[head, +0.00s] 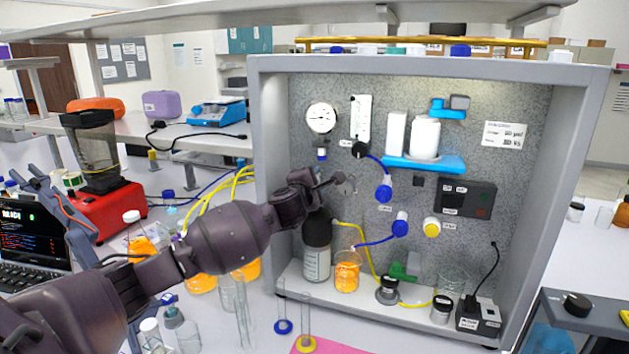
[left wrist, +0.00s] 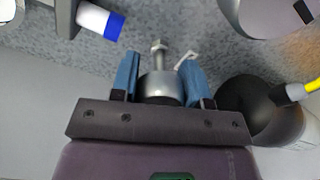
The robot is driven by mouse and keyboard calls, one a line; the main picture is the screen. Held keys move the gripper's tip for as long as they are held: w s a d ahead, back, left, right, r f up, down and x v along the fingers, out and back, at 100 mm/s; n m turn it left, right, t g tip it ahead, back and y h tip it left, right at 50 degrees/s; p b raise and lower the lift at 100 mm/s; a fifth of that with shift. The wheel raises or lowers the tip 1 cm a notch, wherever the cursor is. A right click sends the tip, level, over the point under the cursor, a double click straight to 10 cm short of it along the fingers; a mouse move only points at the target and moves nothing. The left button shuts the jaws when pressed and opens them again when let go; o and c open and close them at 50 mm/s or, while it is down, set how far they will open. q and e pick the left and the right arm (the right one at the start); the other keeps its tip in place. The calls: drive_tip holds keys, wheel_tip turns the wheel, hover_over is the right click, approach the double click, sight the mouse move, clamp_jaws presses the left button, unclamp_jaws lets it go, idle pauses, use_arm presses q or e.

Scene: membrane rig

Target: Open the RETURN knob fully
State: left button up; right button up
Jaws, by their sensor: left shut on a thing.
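My left gripper (head: 326,186) reaches in front of the speckled back panel of the rig, left of its middle. In the left wrist view its two blue fingers (left wrist: 161,82) are shut on a round grey metal knob (left wrist: 160,90), one on each side. A metal stem runs from the knob towards the panel. In the head view the knob (head: 345,186) is small and partly hidden by the gripper. I cannot read a RETURN label beside it. My right gripper is in neither view.
A dark bottle (head: 316,260) stands just below the gripper; its black top shows close by in the wrist view (left wrist: 245,105). A gauge (head: 321,118) with a blue-ended fitting (head: 322,154) is above. Blue valves (head: 384,188) and an orange-filled beaker (head: 347,276) are to the right.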

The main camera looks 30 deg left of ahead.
use_arm(q)
drive_tip(key=n, duration=1.2)
idle(0.6)
drive_tip(key=o, duration=0.9)
drive_tip(key=shift+o, duration=0.2)
drive_tip(key=shift+s, duration=0.1)
drive_tip(key=v, duration=1)
drive_tip(key=shift+s, duration=0.4)
